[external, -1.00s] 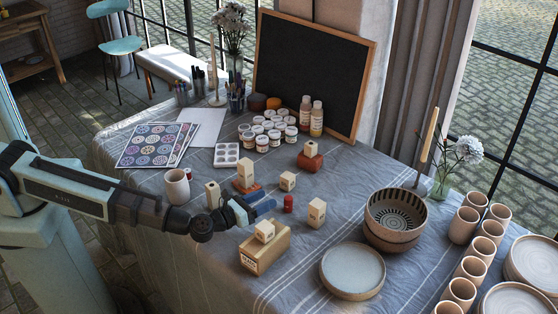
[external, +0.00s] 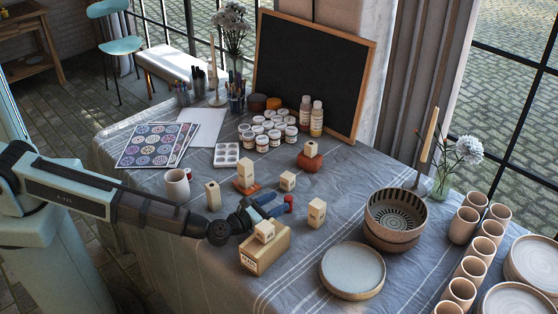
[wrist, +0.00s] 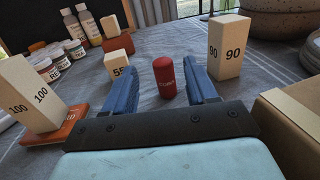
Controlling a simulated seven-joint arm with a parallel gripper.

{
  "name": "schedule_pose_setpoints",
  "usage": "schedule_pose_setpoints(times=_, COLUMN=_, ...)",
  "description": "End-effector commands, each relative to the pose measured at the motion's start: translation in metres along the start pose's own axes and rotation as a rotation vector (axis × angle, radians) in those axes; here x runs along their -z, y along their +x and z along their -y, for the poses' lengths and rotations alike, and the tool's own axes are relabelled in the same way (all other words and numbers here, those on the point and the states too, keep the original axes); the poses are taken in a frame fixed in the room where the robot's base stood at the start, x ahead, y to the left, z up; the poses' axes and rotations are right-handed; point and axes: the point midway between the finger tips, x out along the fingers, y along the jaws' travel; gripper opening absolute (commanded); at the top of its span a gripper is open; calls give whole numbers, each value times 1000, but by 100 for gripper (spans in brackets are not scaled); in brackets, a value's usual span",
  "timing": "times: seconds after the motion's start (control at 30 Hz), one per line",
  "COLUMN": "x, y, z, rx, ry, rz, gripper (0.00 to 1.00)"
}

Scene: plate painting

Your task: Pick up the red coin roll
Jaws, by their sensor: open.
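The red coin roll (wrist: 165,78) stands upright on the cloth in the wrist view, between the blue fingers of my gripper (wrist: 163,90) and near their tips. My gripper is open, with a gap on each side of the roll. In the external view the red coin roll (external: 289,202) shows beside the tip of my gripper (external: 276,207), partly hidden by a finger.
A block marked 90 (wrist: 229,46) stands just right of the right finger. A block marked 55 (wrist: 118,64) is to the left, and a block marked 100 (wrist: 30,95) stands on a terracotta base. A wooden box (external: 264,252) with a block on it lies close in front.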

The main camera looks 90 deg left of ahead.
Motion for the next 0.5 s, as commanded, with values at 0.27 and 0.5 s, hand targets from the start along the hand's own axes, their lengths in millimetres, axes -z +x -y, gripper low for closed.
schedule_pose_setpoints(times=0.27, x=3, y=16, z=1, rx=-1, ry=0, rz=0, gripper=57)
schedule_pose_setpoints(times=0.5, x=7, y=47, z=3, rx=-1, ry=0, rz=0, gripper=57)
